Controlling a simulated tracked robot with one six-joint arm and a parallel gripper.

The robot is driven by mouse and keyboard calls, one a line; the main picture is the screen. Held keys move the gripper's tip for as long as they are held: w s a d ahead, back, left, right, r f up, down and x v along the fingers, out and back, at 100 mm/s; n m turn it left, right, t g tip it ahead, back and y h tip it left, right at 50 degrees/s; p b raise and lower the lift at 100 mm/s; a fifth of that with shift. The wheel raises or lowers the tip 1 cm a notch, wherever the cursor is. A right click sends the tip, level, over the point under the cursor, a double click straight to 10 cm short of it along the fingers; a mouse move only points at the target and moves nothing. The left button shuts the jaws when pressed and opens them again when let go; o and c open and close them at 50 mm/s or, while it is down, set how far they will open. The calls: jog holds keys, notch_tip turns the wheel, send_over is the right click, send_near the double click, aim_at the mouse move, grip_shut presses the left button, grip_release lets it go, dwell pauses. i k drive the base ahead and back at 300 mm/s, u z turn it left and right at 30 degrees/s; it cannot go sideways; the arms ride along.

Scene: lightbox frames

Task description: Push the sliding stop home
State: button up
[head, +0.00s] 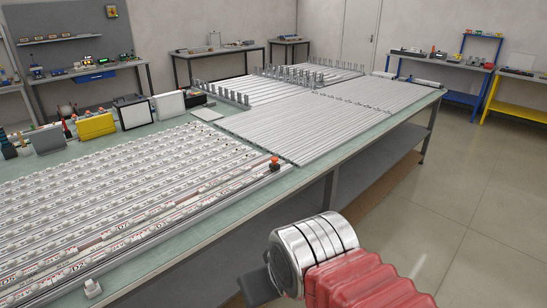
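A small stop with an orange-red knob and a dark base (275,164) sits at the far right end of a pale rail (215,203). The rail runs along the front edge of the frame with rows of white pieces (120,190). I take this knobbed piece for the sliding stop; whether it is fully home cannot be told. My arm's end, with silver rings and red bellows, is at the lower right, in front of the table. A dark part of my gripper (258,287) shows beside the rings, apart from the stop. Its fingertips cannot be made out.
The long green table (300,187) also carries grey slatted frames (310,122) further back. The floor at right is clear.

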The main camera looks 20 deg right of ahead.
aim_at(274, 166)
jog(key=z, duration=0.05)
jog(key=i, duration=1)
jog(key=u, duration=0.05)
